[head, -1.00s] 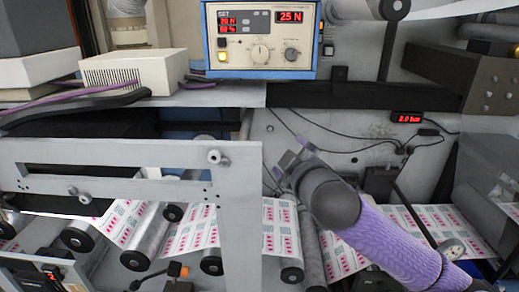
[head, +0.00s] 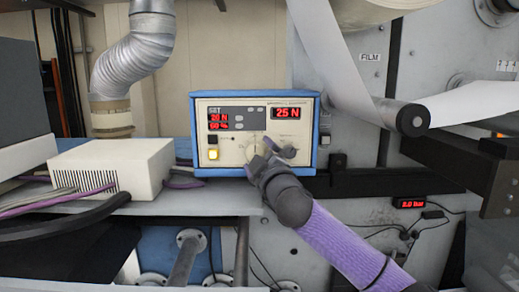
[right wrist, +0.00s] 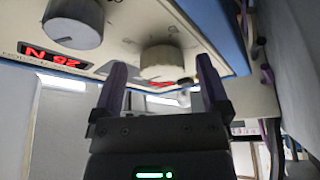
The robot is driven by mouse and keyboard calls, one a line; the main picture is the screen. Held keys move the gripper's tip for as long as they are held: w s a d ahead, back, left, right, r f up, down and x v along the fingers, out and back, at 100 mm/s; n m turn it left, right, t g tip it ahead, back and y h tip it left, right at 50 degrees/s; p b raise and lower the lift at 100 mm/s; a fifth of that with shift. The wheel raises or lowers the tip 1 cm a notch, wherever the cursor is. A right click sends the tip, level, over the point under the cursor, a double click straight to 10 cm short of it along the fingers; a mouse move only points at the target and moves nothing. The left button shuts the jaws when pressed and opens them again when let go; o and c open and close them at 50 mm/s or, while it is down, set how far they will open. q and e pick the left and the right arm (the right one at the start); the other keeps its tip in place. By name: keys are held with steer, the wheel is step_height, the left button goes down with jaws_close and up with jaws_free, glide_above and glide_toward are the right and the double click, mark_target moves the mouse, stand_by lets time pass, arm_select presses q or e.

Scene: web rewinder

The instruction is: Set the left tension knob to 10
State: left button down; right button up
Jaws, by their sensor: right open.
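The blue-framed control box (head: 200,105) stands on the grey ledge, its set display reading 20 N and 60 % and its larger display 25 N. The pale left knob (head: 254,148) is partly hidden by my right gripper (head: 265,160) in the head view. In the right wrist view the panel appears upside down. There the left knob (right wrist: 163,60) lies in line with the gap between the open fingers of my right gripper (right wrist: 163,85). Contact cannot be told. The grey right knob (right wrist: 73,24) is outside the fingers. My left gripper is out of view.
A white vented box (head: 115,165) with cables stands left of the control box. A film roller (head: 411,119) juts out at the right, and a dark beam (head: 370,183) runs below it. A lit yellow button (head: 213,154) is at the panel's lower left.

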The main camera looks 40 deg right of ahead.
steer(key=shift+w, duration=0.1)
steer(key=shift+w+f, duration=0.1)
steer(key=shift+c, duration=0.6)
steer(key=c, duration=1.2)
steer(key=shift+o, duration=0.2)
steer(key=shift+r+n+p, duration=0.2)
steer(key=shift+n+p, duration=0.3)
steer(key=shift+p, duration=0.15)
steer(key=n+p, duration=0.2)
steer(key=p, duration=0.1)
steer(key=n+g+y+p, duration=0.1)
steer(key=n+p, duration=0.1)
steer(key=p, duration=0.1)
steer(key=n+g+p, duration=0.1)
steer(key=n+p, duration=0.1)
steer(key=p, duration=0.1)
steer(key=shift+r+n+y, duration=0.3)
steer(key=shift+r+y, duration=0.1)
steer(key=shift+n+p, duration=0.5)
steer(key=shift+f+n+g, duration=0.1)
steer(key=shift+n+g, duration=0.4)
steer(key=shift+n, duration=0.2)
steer(key=shift+n+g, duration=1)
steer(key=shift+n, duration=0.8)
steer(key=shift+a, duration=0.1)
